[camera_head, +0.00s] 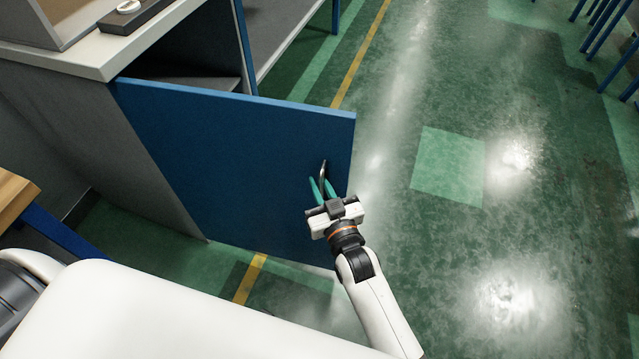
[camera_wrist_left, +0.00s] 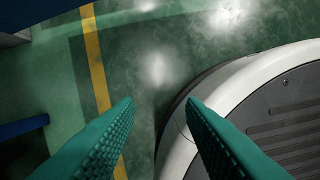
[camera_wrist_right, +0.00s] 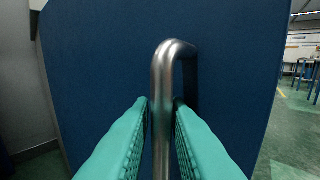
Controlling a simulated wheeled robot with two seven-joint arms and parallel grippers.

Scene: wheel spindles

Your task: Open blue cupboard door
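The blue cupboard door (camera_head: 230,160) stands partly open, swung out from the grey cupboard (camera_head: 150,150), with a dark gap behind its top edge. Its metal bar handle (camera_head: 323,172) is near the free edge and upright in the right wrist view (camera_wrist_right: 162,90). My right gripper (camera_head: 322,189) has its teal fingers on either side of the handle, closed in on it; the fingers also show in the right wrist view (camera_wrist_right: 161,106). My left gripper (camera_wrist_left: 160,103) is open and empty above the floor, beside my base.
A wooden-topped bench with a blue frame (camera_head: 50,232) is at the left. A worktop (camera_head: 100,55) covers the cupboard. The green floor (camera_head: 450,240) right of the door is clear. Blue-legged furniture (camera_head: 610,45) stands far right.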

